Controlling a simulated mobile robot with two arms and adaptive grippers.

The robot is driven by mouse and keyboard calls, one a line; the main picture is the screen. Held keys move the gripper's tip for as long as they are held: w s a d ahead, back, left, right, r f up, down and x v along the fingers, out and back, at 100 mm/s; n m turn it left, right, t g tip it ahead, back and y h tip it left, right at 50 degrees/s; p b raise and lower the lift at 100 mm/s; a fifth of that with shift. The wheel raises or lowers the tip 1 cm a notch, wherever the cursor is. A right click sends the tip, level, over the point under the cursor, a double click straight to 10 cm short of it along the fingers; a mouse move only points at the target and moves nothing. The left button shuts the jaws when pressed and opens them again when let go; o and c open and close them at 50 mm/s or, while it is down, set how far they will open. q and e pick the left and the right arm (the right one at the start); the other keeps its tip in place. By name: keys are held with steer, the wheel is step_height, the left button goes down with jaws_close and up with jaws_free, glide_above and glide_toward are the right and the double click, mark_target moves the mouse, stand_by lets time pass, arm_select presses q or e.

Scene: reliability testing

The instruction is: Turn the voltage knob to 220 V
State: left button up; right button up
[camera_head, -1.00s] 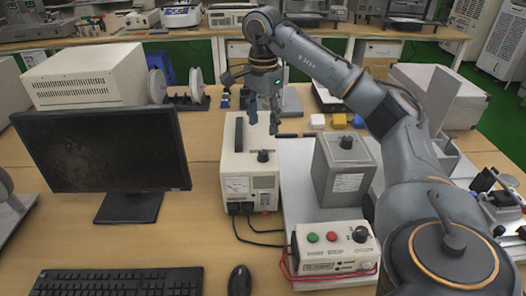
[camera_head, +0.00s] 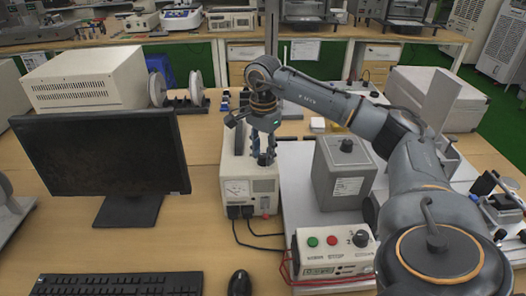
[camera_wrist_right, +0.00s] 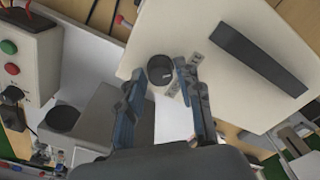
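The black voltage knob (camera_head: 264,160) is on top of the cream power supply (camera_head: 237,189), which has a meter on its front. In the right wrist view the knob (camera_wrist_right: 159,68) shows near the two fingertips, between them in the picture, beside a printed scale strip (camera_wrist_right: 180,88). My right gripper (camera_head: 263,151) points down over the knob. Its blue fingers are apart in the right wrist view (camera_wrist_right: 161,73), with nothing held. I cannot tell whether they touch the knob. The knob's setting is too small to read. My left gripper is not in view.
A grey box (camera_head: 341,173) with its own black knob stands right of the power supply. A white control box (camera_head: 333,251) with green and red buttons is in front, with cables nearby. A monitor (camera_head: 104,158) is at left. The power supply's black handle (camera_wrist_right: 258,58) lies beyond the fingers.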

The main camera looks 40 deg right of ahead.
jaws_close()
steer(key=shift+m, duration=0.3)
steer(key=m+p, duration=0.1)
steer(key=m, duration=0.1)
steer(key=shift+m, duration=0.4)
steer(key=m+p, duration=0.1)
steer(key=m, duration=0.3)
steer(key=shift+m, duration=0.3)
steer(key=m+p, duration=0.1)
steer(key=m, duration=0.4)
steer(key=shift+m+p, duration=0.35)
steer(key=shift+m, duration=2.05)
